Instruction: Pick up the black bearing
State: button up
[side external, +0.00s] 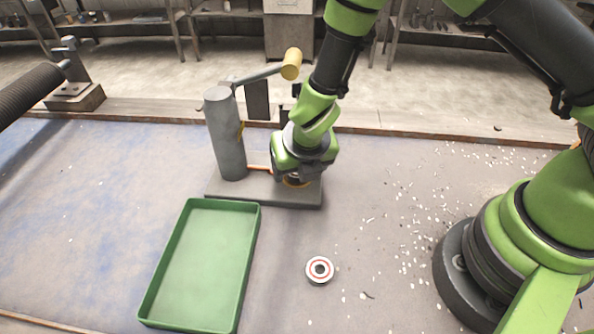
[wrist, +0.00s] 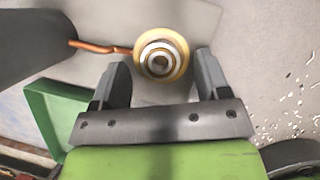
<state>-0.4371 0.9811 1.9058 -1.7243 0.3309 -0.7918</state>
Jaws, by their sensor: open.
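My gripper (wrist: 161,64) is open, with its two dark fingers spread in the wrist view. Between and just beyond the fingertips is a round part (wrist: 162,58) with a yellow-gold outer ring, silver inner rings and a dark centre. I cannot tell whether the fingers touch it. In the side view my gripper points down over the grey fixture base, with a yellow-orange edge (side external: 296,183) under it. A separate bearing (side external: 320,269) with a silver rim, red ring and dark bore lies flat on the table. No bearing looks plainly black.
A grey post (side external: 226,135) with a yellow-handled lever (side external: 291,64) stands on the fixture base (side external: 240,191), left of my gripper. An orange rod (wrist: 100,46) reaches toward the round part. An empty green tray (side external: 205,265) lies in front. White chips litter the table's right.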

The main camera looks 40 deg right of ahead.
jog(key=shift+w+f, duration=0.1)
jog(key=shift+f, duration=0.35)
jog(key=shift+c, duration=0.2)
jog(key=c, duration=1)
jog(key=shift+r, duration=0.1)
